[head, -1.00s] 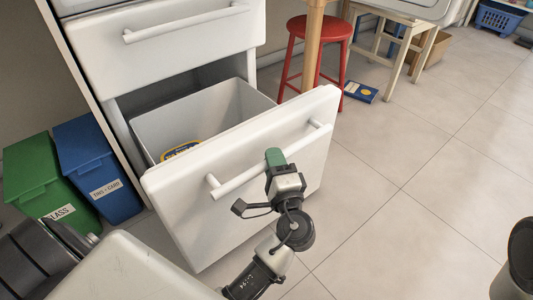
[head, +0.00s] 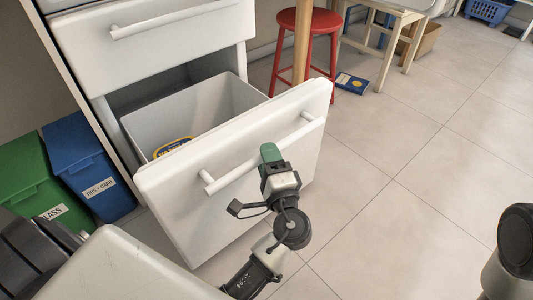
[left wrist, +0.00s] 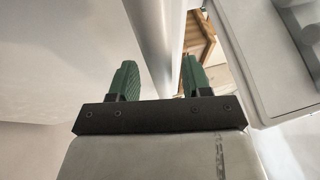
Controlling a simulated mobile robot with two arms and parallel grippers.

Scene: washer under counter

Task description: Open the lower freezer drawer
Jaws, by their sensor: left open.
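The lower freezer drawer (head: 232,165) is white and stands pulled well out of the cabinet. Its grey-white bin (head: 200,110) shows behind the front, with a yellow and blue item (head: 172,148) inside. The drawer's bar handle (head: 235,172) runs across the front. My left gripper (head: 270,155) has green fingers and is at the middle of this handle. In the left wrist view the open fingers (left wrist: 158,78) stand on either side of the handle bar (left wrist: 160,35). Whether they touch it I cannot tell. The right gripper's fingers are not seen; a dark part of my right arm shows at right.
The upper drawer (head: 150,45) is closed. A green bin (head: 35,185) and a blue bin (head: 90,165) stand at left. A red stool (head: 305,40) and a blue book (head: 351,83) are behind the drawer. The tiled floor (head: 430,150) at right is clear.

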